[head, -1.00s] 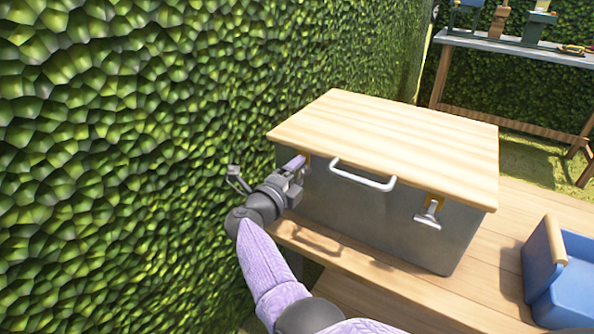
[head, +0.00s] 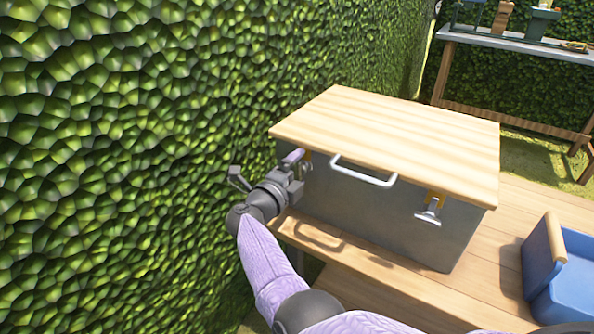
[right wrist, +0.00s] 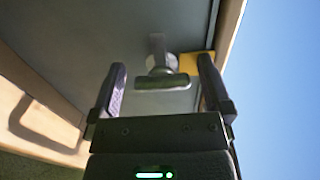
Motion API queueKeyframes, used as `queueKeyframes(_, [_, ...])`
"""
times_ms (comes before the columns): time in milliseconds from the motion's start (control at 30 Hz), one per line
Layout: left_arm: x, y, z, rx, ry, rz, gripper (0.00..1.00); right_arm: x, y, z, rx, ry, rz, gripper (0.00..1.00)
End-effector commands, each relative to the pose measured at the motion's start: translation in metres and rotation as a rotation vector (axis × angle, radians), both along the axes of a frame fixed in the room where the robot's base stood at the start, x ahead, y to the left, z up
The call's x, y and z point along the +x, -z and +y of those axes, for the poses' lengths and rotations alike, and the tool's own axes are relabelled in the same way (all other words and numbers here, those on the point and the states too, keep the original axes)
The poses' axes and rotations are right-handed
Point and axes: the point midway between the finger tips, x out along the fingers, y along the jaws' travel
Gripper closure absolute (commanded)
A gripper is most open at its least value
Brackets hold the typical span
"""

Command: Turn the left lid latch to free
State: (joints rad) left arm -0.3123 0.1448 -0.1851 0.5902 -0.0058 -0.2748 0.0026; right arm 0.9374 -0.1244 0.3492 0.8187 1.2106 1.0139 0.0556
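A grey metal box (head: 375,205) with a pale wooden lid (head: 390,135) stands on a wooden bench. The left lid latch is mostly hidden behind my gripper in the head view; in the right wrist view it shows as a grey T-shaped handle (right wrist: 162,82) by a yellow bracket (right wrist: 190,64). My right gripper (head: 298,163) is at the box's left front, just under the lid edge. In the right wrist view its two fingers (right wrist: 160,82) are apart, with the latch handle showing between them; I cannot tell whether they touch it. My left gripper is not in view.
The right latch (head: 430,211) and a white lid handle (head: 363,172) are on the box front. A blue bin (head: 565,275) sits on the bench (head: 490,260) at right. A hedge (head: 120,150) rises close on the left. A table (head: 510,48) stands behind.

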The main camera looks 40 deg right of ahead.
Motion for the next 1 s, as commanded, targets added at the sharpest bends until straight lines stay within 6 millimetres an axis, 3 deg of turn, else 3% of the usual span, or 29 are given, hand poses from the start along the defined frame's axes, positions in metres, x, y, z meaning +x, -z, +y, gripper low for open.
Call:
queueKeyframes(167, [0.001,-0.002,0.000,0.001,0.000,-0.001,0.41,-0.001,-0.001,0.003,0.000,0.000,-0.001,0.00])
queueKeyframes(500, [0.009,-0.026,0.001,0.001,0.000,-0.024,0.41,-0.030,-0.003,0.074,0.003,-0.002,-0.001,0.00])
queueKeyframes(600, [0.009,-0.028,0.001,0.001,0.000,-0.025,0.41,-0.035,-0.002,0.087,0.001,-0.002,-0.001,0.00])
queueKeyframes(1000, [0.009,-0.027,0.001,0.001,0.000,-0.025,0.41,-0.038,0.000,0.092,0.000,0.000,0.000,0.00])
